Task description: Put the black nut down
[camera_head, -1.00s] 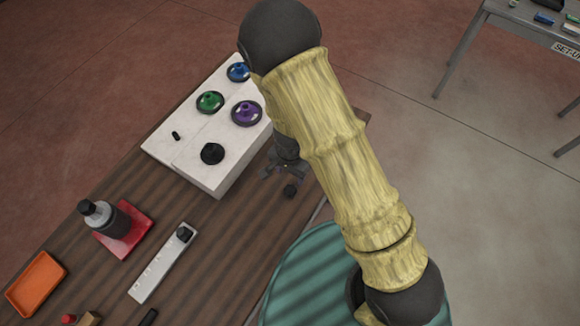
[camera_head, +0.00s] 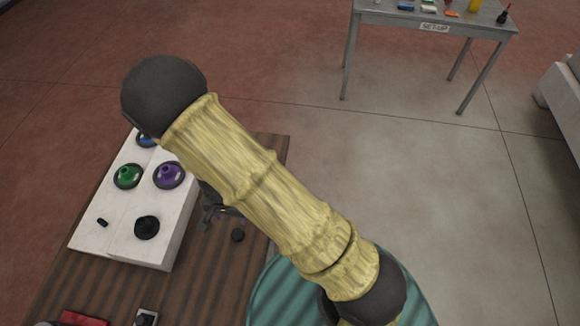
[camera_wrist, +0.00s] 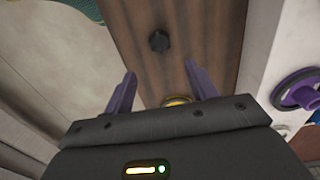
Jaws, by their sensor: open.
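The black nut (camera_head: 238,235) lies on the brown wooden table (camera_head: 262,160) near its right edge, to the right of the white block. In the wrist view the black nut (camera_wrist: 159,41) sits on the wood, beyond my fingertips and apart from them. My gripper (camera_wrist: 160,85) is open with nothing between its two purple fingers. In the head view my gripper (camera_head: 214,218) shows partly below my arm, just left of the nut. A yellow ring-like thing (camera_wrist: 176,100) shows between the fingers at the palm; its nature is unclear.
A white block (camera_head: 180,225) holds green (camera_head: 127,176), purple (camera_head: 169,175), blue and black (camera_head: 147,228) round pieces, close to my gripper. A teal rounded surface (camera_head: 262,295) is at the bottom. A set-up table (camera_head: 380,14) stands at the back.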

